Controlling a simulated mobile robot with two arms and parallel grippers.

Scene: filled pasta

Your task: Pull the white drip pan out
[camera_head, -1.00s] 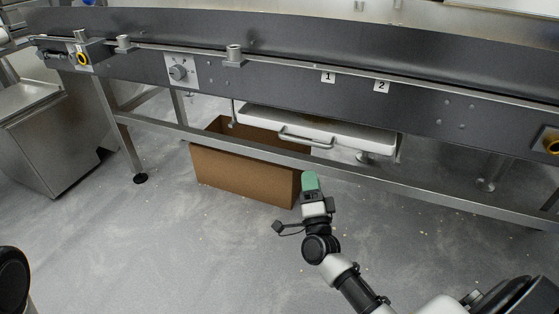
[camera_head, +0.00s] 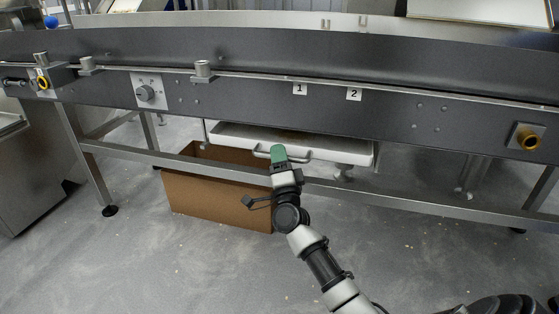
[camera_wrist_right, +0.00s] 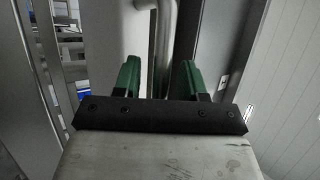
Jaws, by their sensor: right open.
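The white drip pan (camera_head: 340,151) sits under the dark conveyor, with its open top and front edge showing. A grey bar handle (camera_head: 303,159) is on its front, and my right gripper covers part of it. My right gripper (camera_head: 278,153) has green fingers and is at the handle's left part. In the right wrist view the gripper (camera_wrist_right: 160,78) is open, its two fingers apart. The metal handle (camera_wrist_right: 165,40) runs between them there; I cannot see contact with either finger. My left gripper is out of view.
A brown cardboard box (camera_head: 215,200) stands on the floor below, left of my right gripper. A metal frame rail (camera_head: 400,201) runs across below the pan. The conveyor (camera_head: 430,120) is above.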

